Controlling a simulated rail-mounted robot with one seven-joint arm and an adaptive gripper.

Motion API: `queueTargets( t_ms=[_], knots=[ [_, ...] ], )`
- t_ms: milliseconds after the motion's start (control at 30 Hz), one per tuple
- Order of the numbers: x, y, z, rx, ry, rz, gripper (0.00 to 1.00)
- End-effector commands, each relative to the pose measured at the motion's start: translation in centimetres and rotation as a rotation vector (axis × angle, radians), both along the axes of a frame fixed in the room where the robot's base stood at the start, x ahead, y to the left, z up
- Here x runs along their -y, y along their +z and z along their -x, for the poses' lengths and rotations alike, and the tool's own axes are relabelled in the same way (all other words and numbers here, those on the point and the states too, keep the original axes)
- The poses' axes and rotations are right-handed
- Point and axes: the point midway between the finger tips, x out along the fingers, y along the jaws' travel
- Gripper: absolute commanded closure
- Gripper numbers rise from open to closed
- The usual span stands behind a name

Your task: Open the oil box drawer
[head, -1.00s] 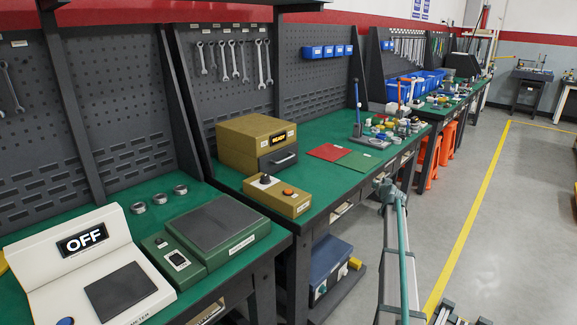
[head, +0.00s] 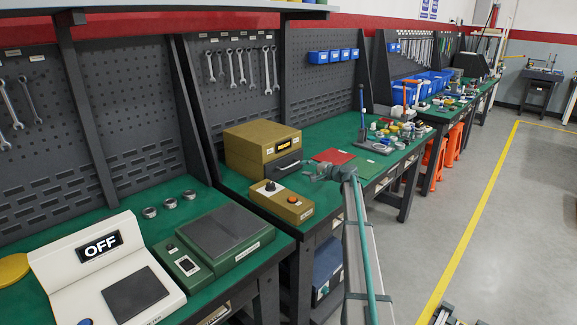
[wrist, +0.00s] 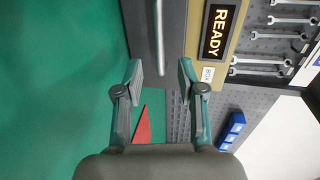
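The oil box (head: 250,142) is an olive-yellow box with a lit READY display, standing on the green bench left of my gripper. Its dark grey drawer (head: 281,166) sits below the display and looks closed. My gripper (head: 312,172) is just right of the drawer front in the head view. The light bar handle (wrist: 159,40) lies ahead of the gap, across the dark drawer front (wrist: 176,30). I see no contact with the handle.
A yellow control box (head: 281,201) with a black knob and orange button stands in front of the oil box. A red mat (head: 333,156) lies to its right, partly behind my gripper. Small parts crowd the bench farther right; a pegboard with wrenches (head: 240,67) stands behind.

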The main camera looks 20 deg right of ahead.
Motion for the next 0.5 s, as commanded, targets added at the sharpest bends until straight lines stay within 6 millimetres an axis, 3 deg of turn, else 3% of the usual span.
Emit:
queueTargets(
  t_ms=[500],
  knots=[
    [-3.2,-1.6,-7.3,0.001,0.0,0.004,0.61]
  ],
)
